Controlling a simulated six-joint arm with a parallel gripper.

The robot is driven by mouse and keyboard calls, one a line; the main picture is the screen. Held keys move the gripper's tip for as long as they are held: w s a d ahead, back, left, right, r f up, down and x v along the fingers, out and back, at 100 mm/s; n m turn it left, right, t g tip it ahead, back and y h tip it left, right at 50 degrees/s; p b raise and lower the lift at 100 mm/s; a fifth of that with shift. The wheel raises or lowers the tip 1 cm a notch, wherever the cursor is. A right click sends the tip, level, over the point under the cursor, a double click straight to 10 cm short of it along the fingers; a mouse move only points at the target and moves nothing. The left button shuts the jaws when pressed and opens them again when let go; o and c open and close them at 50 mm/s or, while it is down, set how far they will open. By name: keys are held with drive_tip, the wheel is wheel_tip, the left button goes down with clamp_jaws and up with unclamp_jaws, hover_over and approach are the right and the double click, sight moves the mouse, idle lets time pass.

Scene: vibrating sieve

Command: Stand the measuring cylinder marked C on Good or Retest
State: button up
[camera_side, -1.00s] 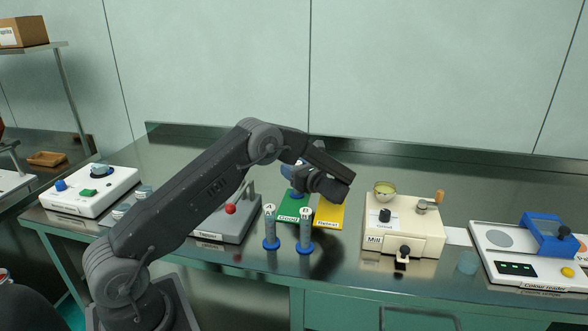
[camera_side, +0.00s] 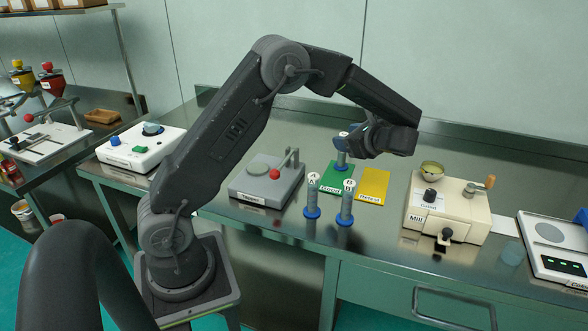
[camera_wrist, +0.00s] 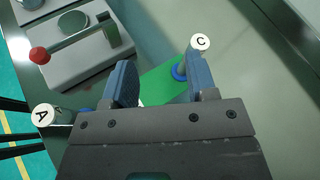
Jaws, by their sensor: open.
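The measuring cylinder marked C (camera_wrist: 200,42) stands upright with its blue base at the far end of the green Good mat (camera_wrist: 163,84). In the side view the cylinder (camera_side: 342,157) shows behind the fingers on the green mat (camera_side: 336,178). The yellow Retest mat (camera_side: 373,186) lies to its right and is bare. My gripper (camera_side: 362,139) is open and empty, above and near the cylinder's top. In the wrist view the cylinder is beyond the right fingertip, outside the gap of my gripper (camera_wrist: 162,78).
Cylinders A (camera_side: 312,195) and B (camera_side: 346,203) stand on the bench in front of the mats. The tapper (camera_side: 267,180) is left of them, the mill (camera_side: 448,207) right, with a bowl on top. A colour reader (camera_side: 553,245) stands farther right.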

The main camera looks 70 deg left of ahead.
drive_tip(key=s+d+r+n+t+h, duration=0.4)
drive_tip(key=s+d+n+h, duration=0.2)
drive_tip(key=s+d, duration=0.3)
drive_tip(key=s+d+r+n+t+h, duration=0.3)
drive_tip(key=s+d+n+h, duration=0.3)
drive_tip(key=s+d, duration=0.4)
drive_tip(key=s+r+h, duration=0.1)
drive_tip(key=s, duration=0.5)
drive_tip(key=shift+d+n+t+h, duration=0.15)
drive_tip(key=shift+n+t+h, duration=0.15)
drive_tip(key=shift+n+t, duration=0.1)
